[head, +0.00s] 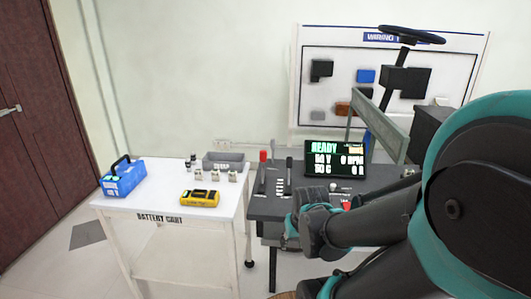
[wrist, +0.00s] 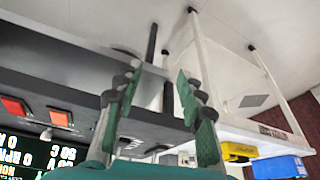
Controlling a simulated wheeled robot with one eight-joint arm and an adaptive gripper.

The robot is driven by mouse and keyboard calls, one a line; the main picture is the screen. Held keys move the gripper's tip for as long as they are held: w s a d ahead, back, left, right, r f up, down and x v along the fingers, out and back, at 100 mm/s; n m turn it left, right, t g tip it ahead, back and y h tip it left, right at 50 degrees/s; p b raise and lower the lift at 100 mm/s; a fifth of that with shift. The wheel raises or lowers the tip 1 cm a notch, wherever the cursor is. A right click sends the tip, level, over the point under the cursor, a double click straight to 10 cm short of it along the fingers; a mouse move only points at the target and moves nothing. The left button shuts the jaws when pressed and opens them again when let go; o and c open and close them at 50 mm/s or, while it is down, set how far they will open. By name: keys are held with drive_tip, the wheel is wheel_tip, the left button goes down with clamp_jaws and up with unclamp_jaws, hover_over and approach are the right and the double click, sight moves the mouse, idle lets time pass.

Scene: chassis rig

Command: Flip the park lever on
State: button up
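A dark grey console (head: 272,207) bears a lit display (head: 336,158) reading READY. Two thin upright levers stand on its left part: a dark one (head: 289,166), and another dark one (head: 261,180) to its left near a red knob (head: 263,156). I cannot tell which of these is the park lever. My gripper (head: 296,222) is over the console's front edge, in front of and below the levers, apart from them. In the wrist view, my gripper (wrist: 155,112) has its green-padded fingers spread with a gap between. The view there is upside down, and nothing is clearly held.
A white battery cart (head: 160,213) left of the console carries a blue battery case (head: 123,178), a yellow meter (head: 200,198), a grey bin (head: 223,159) and small parts. A steering wheel (head: 411,35) stands at the back right before a wiring board (head: 318,92).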

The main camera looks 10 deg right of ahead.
drive_tip(key=w+a+m+y, duration=0.1)
drive_tip(key=w, duration=0.1)
drive_tip(key=w+a+r+m+y, duration=0.1)
drive_tip(key=w, duration=0.1)
drive_tip(key=w+a+r+y, duration=0.1)
drive_tip(key=w, duration=0.2)
drive_tip(key=shift+r+m+t, duration=0.15)
drive_tip(key=shift+m+t, duration=0.15)
drive_tip(key=shift+m, duration=0.1)
clamp_jaws()
drive_tip(key=w+r+m+y, duration=0.1)
drive_tip(key=w, duration=0.2)
drive_tip(key=w+r+m+t+y, duration=0.1)
drive_tip(key=w, duration=0.2)
drive_tip(key=w+r+m+y, duration=0.1)
drive_tip(key=w, duration=0.2)
drive_tip(key=shift+a+r+t, duration=0.3)
drive_tip(key=shift+r+t, duration=0.05)
drive_tip(key=shift+t, duration=0.05)
drive_tip(key=w+d+r+m+t+y, duration=0.2)
drive_tip(key=w+d+r+m+t, duration=0.1)
drive_tip(key=w, duration=0.4)
drive_tip(key=w+d+r+m+t+y, duration=0.1)
drive_tip(key=w+d+r+m+t, duration=0.1)
drive_tip(key=w+d, duration=0.4)
wheel_tip(320, 180, up, 2)
drive_tip(key=shift+w+r+m+t+y, duration=0.15)
drive_tip(key=shift+w+m+t+y, duration=0.25)
drive_tip(key=shift+m, duration=0.5)
drive_tip(key=shift+d, duration=0.1)
